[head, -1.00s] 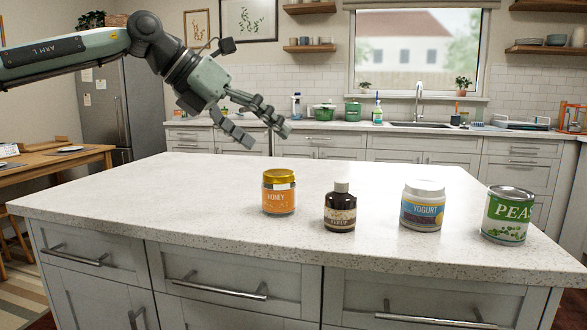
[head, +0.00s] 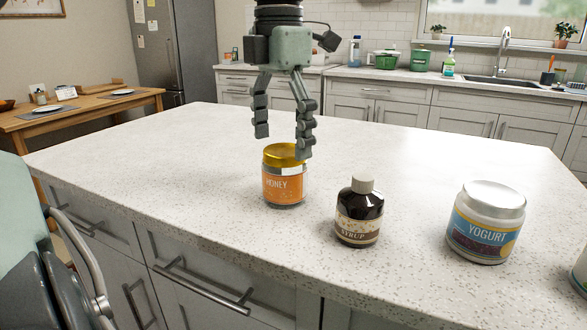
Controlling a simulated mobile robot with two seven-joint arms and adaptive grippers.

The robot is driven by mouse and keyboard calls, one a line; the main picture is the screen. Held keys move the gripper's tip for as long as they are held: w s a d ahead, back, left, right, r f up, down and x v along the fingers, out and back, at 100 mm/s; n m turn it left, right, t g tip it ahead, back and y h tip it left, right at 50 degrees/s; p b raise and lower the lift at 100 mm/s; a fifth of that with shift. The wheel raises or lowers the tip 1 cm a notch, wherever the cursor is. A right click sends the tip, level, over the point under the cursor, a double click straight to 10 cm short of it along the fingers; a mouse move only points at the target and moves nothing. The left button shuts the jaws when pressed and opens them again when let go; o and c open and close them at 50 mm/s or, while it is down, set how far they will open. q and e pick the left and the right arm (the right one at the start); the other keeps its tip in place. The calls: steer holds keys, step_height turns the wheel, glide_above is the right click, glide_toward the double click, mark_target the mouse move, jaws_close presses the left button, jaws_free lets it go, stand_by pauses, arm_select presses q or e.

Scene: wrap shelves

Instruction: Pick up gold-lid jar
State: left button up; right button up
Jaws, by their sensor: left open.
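The gold-lid jar (head: 284,187) has an orange honey label and stands upright on the white speckled island counter (head: 170,160). My left gripper (head: 283,145) points down with its two fingers spread and nothing between them. Its fingertips are near the height of the gold lid, and the right finger overlaps the lid's right edge in the picture. Whether that finger touches the lid I cannot tell. My right gripper is not in view.
A dark syrup bottle (head: 359,212) stands to the right of the jar, close to it. A yogurt jar (head: 486,222) is further right, and a green-and-white can (head: 581,268) is cut off at the right edge. The counter left of the jar is clear.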

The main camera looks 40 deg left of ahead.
mark_target(283, 173)
arm_select(q)
steer(key=f, duration=0.4)
steer(key=shift+s+d+f, duration=0.25)
steer(key=shift+d+f, duration=0.15)
steer(key=shift+f, duration=0.55)
steer(key=shift+w, duration=0.1)
steer(key=c, duration=1.4)
